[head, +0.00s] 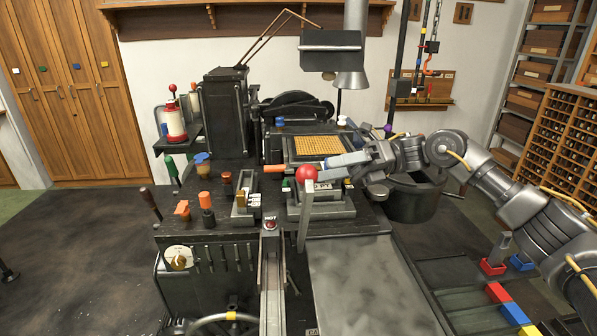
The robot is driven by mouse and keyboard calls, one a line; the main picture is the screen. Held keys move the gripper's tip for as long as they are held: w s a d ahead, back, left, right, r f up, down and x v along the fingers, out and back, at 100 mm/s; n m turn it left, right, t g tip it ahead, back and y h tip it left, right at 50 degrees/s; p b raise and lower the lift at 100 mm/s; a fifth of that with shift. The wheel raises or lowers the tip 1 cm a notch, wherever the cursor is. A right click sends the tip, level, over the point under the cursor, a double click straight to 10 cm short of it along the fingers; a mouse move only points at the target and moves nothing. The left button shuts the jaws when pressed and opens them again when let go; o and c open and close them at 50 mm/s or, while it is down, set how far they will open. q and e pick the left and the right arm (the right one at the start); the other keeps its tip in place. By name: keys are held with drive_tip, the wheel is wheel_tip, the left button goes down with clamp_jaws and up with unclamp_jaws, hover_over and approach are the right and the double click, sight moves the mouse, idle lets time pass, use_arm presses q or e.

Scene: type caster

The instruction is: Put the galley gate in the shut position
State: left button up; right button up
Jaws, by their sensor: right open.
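A grey upright bar (302,225) topped by a red ball knob (306,174) stands at the front right of the black casting machine (225,115). I cannot tell for sure which part is the galley gate, or whether it is open or shut. My right gripper (322,168) comes in from the right with its jaws open, its fingertips close beside the red knob. Whether they touch it cannot be told. A long narrow metal channel (271,285) runs toward me left of the bar. My left gripper is out of view.
Orange-handled tools (206,205) stand on the left of the machine top. A dark round pot (415,200) is under my right arm. A flat grey plate (365,290) lies right of the channel.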

sight(298, 177)
drive_tip(key=p+x, duration=0.2)
drive_tip(key=x, duration=0.4)
drive_tip(key=shift+r, duration=0.1)
drive_tip(key=shift+x, duration=0.75)
drive_tip(key=shift+c, duration=0.3)
drive_tip(key=c, duration=1.2)
drive_tip(key=shift+f, duration=0.25)
clamp_jaws()
